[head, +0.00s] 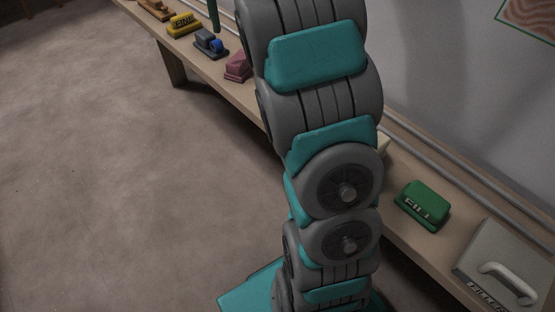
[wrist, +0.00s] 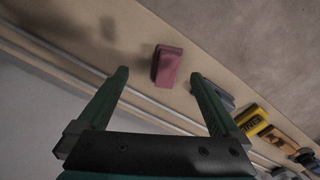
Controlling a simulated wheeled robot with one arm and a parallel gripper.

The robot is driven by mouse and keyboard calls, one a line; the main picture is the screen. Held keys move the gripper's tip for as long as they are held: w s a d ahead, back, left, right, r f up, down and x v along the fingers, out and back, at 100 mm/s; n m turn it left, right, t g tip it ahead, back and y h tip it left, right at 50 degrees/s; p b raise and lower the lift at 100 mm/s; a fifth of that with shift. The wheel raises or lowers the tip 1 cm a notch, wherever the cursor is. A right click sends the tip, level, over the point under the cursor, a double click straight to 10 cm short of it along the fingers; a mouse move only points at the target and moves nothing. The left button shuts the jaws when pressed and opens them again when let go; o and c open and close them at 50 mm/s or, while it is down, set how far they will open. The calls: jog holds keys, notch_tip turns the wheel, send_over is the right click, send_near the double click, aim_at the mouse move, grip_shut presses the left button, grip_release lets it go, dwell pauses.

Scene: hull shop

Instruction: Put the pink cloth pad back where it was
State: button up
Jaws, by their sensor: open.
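The pink cloth pad (head: 238,67) sits on the long wooden bench, beside my arm in the head view. In the wrist view the pad (wrist: 167,65) appears between and just beyond the fingertips of my gripper (wrist: 159,75). My gripper is open, its two green fingers spread, and nothing is held in it. In the head view only one green finger shows at the top, and my arm hides the rest. I cannot tell how far the fingertips are above the bench.
The bench (head: 256,101) runs along the wall with metal rails behind. A blue block (head: 210,42) and a yellow block (head: 183,25) stand left of the pad. A green block (head: 422,204) and a grey handled box (head: 508,268) are at right. The floor (head: 110,170) is clear.

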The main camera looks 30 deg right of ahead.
jog(key=s+a+f+n, duration=0.3)
jog(key=s+f, duration=0.2)
jog(key=s, duration=0.7)
jog(key=s+a+f+n+g, duration=0.1)
jog(key=s+a+f+n, duration=0.2)
jog(key=s, duration=0.8)
jog(key=s+a+f+n, duration=0.4)
jog(key=s+f, duration=0.3)
jog(key=s, duration=0.5)
jog(key=shift+s+f+g, duration=0.15)
jog(key=shift+s+g, duration=0.15)
jog(key=shift+s, duration=0.05)
jog(key=shift+a, duration=0.1)
